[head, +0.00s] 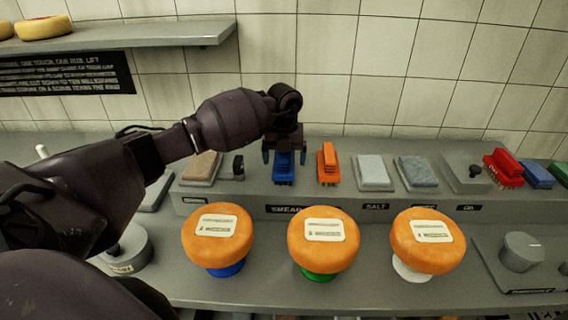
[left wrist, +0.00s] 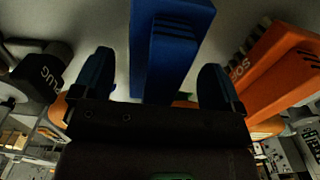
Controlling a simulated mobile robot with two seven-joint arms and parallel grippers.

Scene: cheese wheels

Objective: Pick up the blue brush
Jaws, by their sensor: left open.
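The blue brush (head: 284,174) stands on the raised grey ledge, left of the orange brush (head: 328,163). My left gripper (head: 284,156) is directly above and at the blue brush, its fingers pointing down. In the left wrist view the blue brush (left wrist: 168,45) lies between the two fingertips of my left gripper (left wrist: 158,80), with gaps visible on both sides. The gripper is open. The orange brush also shows in the left wrist view (left wrist: 275,70), to the right of the right finger. My right gripper is not in view.
Three orange cheese wheels (head: 324,238) on coloured stands line the lower counter in front. Pads (head: 373,172) and a red brush (head: 502,167) stand along the ledge to the right. A dark knob-like piece (head: 238,167) is close left of the gripper. A shelf (head: 120,41) hangs upper left.

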